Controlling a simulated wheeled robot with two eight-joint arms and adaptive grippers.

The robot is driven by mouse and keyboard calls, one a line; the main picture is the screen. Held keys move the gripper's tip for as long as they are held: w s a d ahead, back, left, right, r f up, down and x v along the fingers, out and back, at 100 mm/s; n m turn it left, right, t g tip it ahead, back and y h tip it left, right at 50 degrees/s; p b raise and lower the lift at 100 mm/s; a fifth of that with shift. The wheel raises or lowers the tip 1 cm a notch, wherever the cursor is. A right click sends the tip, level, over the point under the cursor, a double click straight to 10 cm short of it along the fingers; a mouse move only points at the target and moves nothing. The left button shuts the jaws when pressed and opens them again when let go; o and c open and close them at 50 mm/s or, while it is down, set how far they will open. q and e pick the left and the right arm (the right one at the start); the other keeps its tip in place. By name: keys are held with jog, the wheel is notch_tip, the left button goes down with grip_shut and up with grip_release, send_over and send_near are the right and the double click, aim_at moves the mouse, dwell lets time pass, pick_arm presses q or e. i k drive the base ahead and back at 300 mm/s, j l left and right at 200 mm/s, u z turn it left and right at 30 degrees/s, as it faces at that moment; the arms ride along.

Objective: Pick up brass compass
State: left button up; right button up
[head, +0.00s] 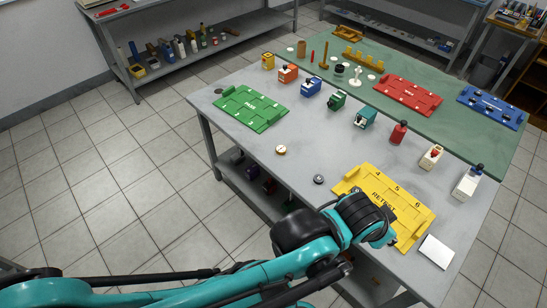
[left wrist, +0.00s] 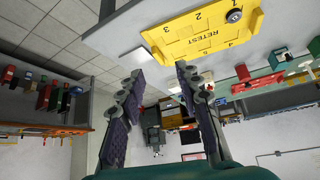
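The brass compass (head: 281,150), a small round thing with a brass-coloured rim and pale face, lies on the grey table near its front edge, right of the green tray. My left arm reaches in over the table's near right part, and its wrist (head: 365,218) covers part of the yellow tray, to the right of the compass and apart from it. In the left wrist view my left gripper (left wrist: 160,74) has its two dark fingers spread with nothing between them. The compass is not clearly visible there. My right gripper is not in view.
A dark round object (head: 319,179) lies between the compass and the yellow RETEST tray (head: 412,213). The green tray (head: 250,108) is left of the compass. Several small coloured devices line the table's middle. A white square (head: 437,251) lies at the right. Bare table surrounds the compass.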

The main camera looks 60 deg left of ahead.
aim_at(281, 149)
jog(key=u, duration=2.1)
jog(key=i+j+z, duration=0.8)
jog(key=k, duration=0.05)
